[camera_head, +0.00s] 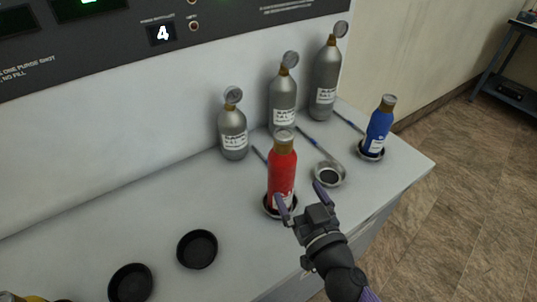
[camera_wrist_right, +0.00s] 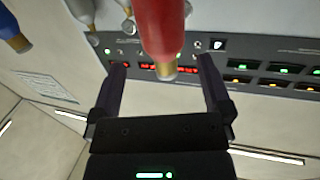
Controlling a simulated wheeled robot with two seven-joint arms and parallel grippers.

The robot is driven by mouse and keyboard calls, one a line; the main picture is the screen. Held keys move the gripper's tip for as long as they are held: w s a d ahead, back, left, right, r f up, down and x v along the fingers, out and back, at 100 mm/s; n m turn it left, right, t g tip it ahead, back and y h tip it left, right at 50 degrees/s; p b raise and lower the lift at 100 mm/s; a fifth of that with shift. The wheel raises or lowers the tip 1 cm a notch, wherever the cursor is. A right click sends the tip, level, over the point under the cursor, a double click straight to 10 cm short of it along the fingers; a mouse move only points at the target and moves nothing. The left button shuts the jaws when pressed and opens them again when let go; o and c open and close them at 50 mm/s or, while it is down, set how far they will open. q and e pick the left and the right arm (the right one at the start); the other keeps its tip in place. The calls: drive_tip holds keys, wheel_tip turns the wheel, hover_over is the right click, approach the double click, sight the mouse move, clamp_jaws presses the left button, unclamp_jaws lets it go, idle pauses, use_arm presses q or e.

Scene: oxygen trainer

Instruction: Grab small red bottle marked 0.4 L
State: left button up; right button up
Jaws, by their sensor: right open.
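A red bottle (camera_head: 282,178) with a brown neck and silver cap stands upright in a dark round holder (camera_head: 268,210) on the pale bench; its label is too small to read. In the right wrist view the red bottle (camera_wrist_right: 162,25) shows ahead, centred between the finger lines. My right gripper (camera_head: 300,199) is open and empty, low at the near right side of the bottle. Its two fingers also show in the wrist view (camera_wrist_right: 163,70), spread apart. I cannot tell whether a finger touches the bottle. My left gripper is out of view.
A blue bottle (camera_head: 378,128) stands in a holder at right. An empty metal ring holder (camera_head: 328,175) lies between. Three grey cylinders with gauges (camera_head: 283,100) stand behind. Two empty black cups (camera_head: 197,249) sit at left. A control panel (camera_head: 110,35) is above; the bench edge is close.

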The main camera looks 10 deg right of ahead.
sight(287, 173)
drive_tip(key=w, duration=0.4)
drive_tip(key=shift+w+a+r+p, duration=0.2)
drive_tip(key=shift+w+r+p, duration=0.1)
drive_tip(key=shift+p, duration=0.1)
drive_tip(key=w, duration=0.4)
drive_tip(key=shift+w+a+f, duration=0.2)
drive_tip(key=shift+w+a, duration=0.1)
drive_tip(key=c, duration=0.5)
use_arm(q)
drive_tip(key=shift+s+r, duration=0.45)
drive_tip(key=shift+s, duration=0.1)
use_arm(e)
clamp_jaws()
